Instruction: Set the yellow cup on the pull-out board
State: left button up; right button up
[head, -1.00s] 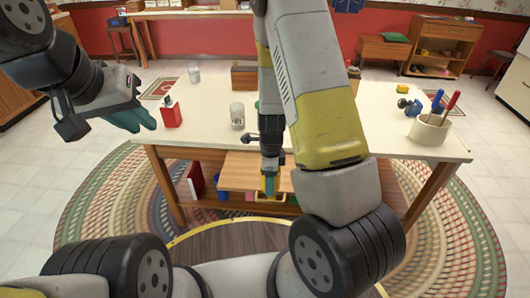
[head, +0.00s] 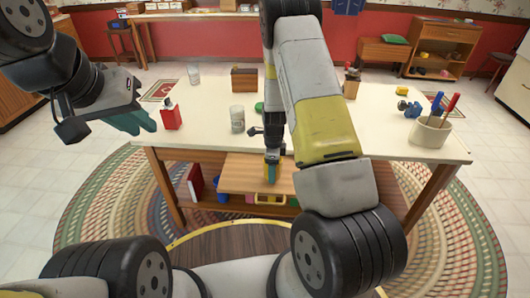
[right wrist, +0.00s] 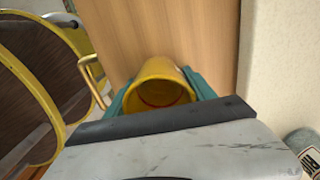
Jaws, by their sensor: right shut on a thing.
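The yellow cup (right wrist: 160,88) is between the teal fingers of my right gripper (right wrist: 163,97) in the right wrist view, its mouth facing the camera and its handle to the left. My right gripper (head: 271,166) is shut on it, over the pull-out board (head: 240,178) at the table's front. The wooden board also fills the middle behind the cup in the wrist view (right wrist: 150,30). I cannot tell whether the cup touches the board. In the head view the cup is mostly hidden. My left gripper (head: 132,120) hangs left of the table, apart from everything.
The white table (head: 200,145) bears a red bottle (head: 171,117), a glass jar (head: 237,118) and a utensil crock (head: 430,131). The board's left part is bare.

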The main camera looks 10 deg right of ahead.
jog(key=shift+f, duration=0.1)
jog(key=o, duration=1.5)
jog(key=s+a+r+n+t+y, duration=0.1)
jog(key=s+r+n, duration=0.1)
jog(key=r, duration=1)
jog(key=s+r+n, duration=0.1)
jog(key=r+n, duration=0.2)
jog(key=r, duration=0.8)
jog(key=s+r+n+t, duration=0.1)
jog(key=s+r+n, duration=0.4)
jog(key=s+r, duration=0.1)
jog(key=s+a+r+n+t, duration=0.1)
jog(key=s+r+n+t, duration=0.1)
jog(key=s+r+n, duration=0.4)
jog(key=s+r+n+t+y, duration=0.1)
jog(key=s+r+n+t, duration=0.1)
jog(key=s+r+n, duration=0.3)
jog(key=shift+s+a+r+n, duration=0.1)
jog(key=shift+s+r+n, duration=0.15)
jog(key=shift+s, duration=0.85)
jog(key=shift+s+a+r+n, duration=0.15)
jog(key=shift+s+r, duration=0.2)
jog(key=shift+s, duration=0.75)
